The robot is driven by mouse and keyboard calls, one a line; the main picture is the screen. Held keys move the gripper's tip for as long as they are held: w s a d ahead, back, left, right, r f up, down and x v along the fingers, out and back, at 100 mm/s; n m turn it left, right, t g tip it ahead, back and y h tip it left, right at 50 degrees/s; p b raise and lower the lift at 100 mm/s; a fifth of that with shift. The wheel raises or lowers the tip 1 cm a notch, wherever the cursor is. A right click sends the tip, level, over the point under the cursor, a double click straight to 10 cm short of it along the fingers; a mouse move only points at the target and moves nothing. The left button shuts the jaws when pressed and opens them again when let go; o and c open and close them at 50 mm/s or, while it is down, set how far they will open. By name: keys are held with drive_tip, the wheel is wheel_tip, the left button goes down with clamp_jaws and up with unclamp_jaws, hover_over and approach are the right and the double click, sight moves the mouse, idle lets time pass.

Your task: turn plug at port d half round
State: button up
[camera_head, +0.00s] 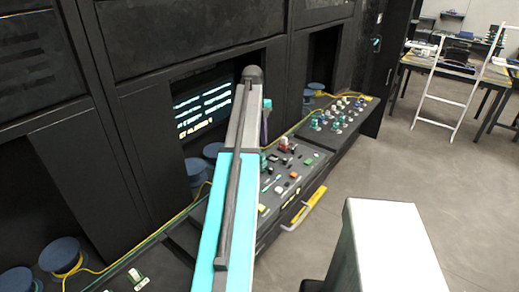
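The sloping black console carries several small plugs and ports. One group of small white, teal and dark plugs (338,112) stands on the right-hand panel. Another panel (290,172) nearer to me holds small red, orange, green and white parts. No port letters can be read, so I cannot tell which is port d or its plug. My teal and grey arm reaches up across the middle and covers part of the nearer panel. My gripper does not show; it is hidden behind the arm.
A lit screen (203,106) sits in a black cabinet recess. Blue spools (60,255) with yellow cable line the console's back edge. A yellow handle (305,208) juts from the console front. A white ladder (437,90) stands by a workbench at the back right. Grey floor is open between.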

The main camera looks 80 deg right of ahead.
wheel_tip(320, 180, up, 10)
drive_tip(key=w+b, duration=0.1)
drive_tip(key=shift+d+f, duration=0.25)
drive_tip(key=shift+d, duration=0.05)
idle(1.0)
